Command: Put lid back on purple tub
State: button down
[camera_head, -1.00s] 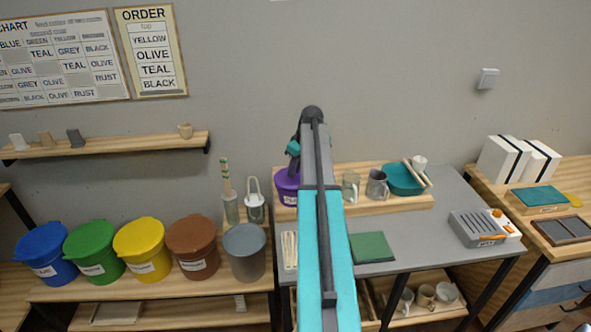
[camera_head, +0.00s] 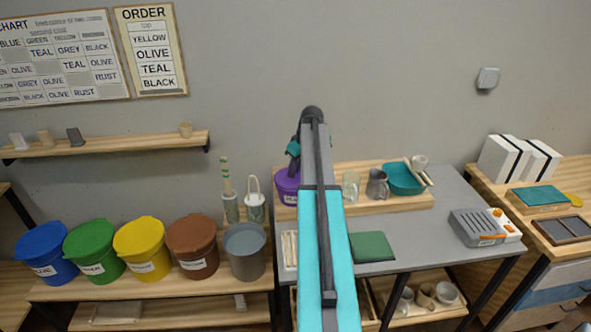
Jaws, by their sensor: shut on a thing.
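The purple tub (camera_head: 287,188) stands at the left end of the low wooden riser on the grey table. My arm covers its right side, and its label is only partly seen. My gripper (camera_head: 294,168) points down right at the top of the tub, with its fingertips mostly hidden by the tub's top and my arm. It is shut on the lid, a purple piece at the tub's top. I cannot tell the lid from the rim clearly, nor whether it sits flat.
A glass jar (camera_head: 351,187), a grey pitcher (camera_head: 378,186) and a teal bowl (camera_head: 404,180) stand on the riser to the right. Lidded blue, green, yellow and brown buckets and an open grey bucket (camera_head: 245,255) stand at left.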

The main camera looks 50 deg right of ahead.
jog(key=c, duration=1)
grip_release()
jog(key=shift+r, duration=0.1)
jog(key=shift+r+p, duration=1.55)
jog(key=shift+r, duration=1.85)
jog(key=shift+c, duration=0.5)
grip_shut()
jog(key=shift+f+b, duration=1.35)
jog(key=shift+f, duration=1.55)
